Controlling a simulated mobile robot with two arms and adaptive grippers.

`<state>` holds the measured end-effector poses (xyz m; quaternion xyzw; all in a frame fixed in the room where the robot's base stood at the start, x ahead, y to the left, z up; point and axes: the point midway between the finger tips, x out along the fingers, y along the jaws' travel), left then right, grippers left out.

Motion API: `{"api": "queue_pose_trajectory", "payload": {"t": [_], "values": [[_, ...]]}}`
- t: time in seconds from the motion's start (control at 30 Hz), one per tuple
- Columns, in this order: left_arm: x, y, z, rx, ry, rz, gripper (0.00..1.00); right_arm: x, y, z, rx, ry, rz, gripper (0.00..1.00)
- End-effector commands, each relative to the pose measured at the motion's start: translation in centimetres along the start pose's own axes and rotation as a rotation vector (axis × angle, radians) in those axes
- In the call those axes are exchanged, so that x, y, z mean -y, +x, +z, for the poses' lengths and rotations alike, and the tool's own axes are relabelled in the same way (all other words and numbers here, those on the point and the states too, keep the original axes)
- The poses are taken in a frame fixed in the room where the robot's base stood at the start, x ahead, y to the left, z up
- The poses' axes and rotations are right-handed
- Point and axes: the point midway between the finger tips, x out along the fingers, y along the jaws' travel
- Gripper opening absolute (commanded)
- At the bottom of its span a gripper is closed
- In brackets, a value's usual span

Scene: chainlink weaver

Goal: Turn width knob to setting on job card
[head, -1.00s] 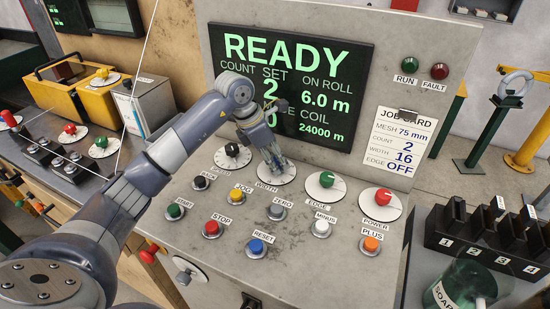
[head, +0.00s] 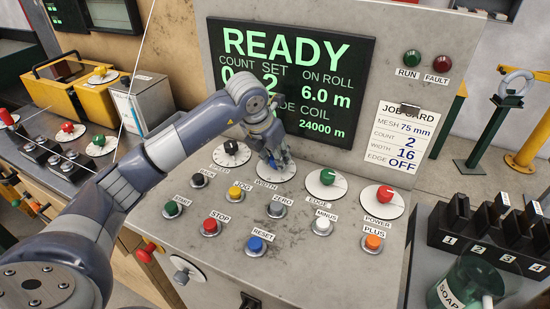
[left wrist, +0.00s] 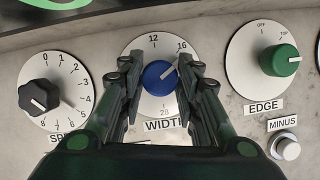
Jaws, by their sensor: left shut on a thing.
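The width dial (head: 284,174) is a white disc on the sloping grey panel, largely covered by my left gripper (head: 272,158) in the head view. In the left wrist view the blue width knob (left wrist: 158,78) sits between the two fingers of my left gripper (left wrist: 162,73), which is shut on it. The knob's white mark points up and right, towards the 16 on the dial (left wrist: 166,48). Part of the dial's scale is hidden by the fingers. The job card (head: 400,142) reads mesh 75 mm, count 2, width 16, edge OFF. My right gripper is not in view.
The black speed knob (left wrist: 40,97) is left of the width dial and the green edge knob (left wrist: 280,60) is right of it. Several push buttons, such as the yellow jog button (head: 235,193), stand in front. The screen (head: 345,60) reads READY behind my arm.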

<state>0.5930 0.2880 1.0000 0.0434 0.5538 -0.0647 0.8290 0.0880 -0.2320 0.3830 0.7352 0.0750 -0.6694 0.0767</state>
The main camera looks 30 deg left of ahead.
Motion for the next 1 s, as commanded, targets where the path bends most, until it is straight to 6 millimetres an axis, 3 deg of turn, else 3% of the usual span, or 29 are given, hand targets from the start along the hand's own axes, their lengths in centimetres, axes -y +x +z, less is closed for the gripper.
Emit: {"api": "queue_pose_trajectory", "payload": {"t": [0.4, 0.93, 0.97, 1.0], "values": [[0.06, -0.01, 0.05, 0.001, -0.176, 0.073, 0.07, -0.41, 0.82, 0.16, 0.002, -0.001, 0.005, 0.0], [0.06, -0.08, 0.08, 0.001, -0.199, 0.082, 0.07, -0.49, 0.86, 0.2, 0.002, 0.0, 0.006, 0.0], [0.06, -0.08, 0.08, 0.001, -0.199, 0.082, 0.35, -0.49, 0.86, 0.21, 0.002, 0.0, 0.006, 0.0], [0.07, -0.08, 0.08, 0.001, -0.199, 0.082, 0.45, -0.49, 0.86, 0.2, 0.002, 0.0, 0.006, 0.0]]}}
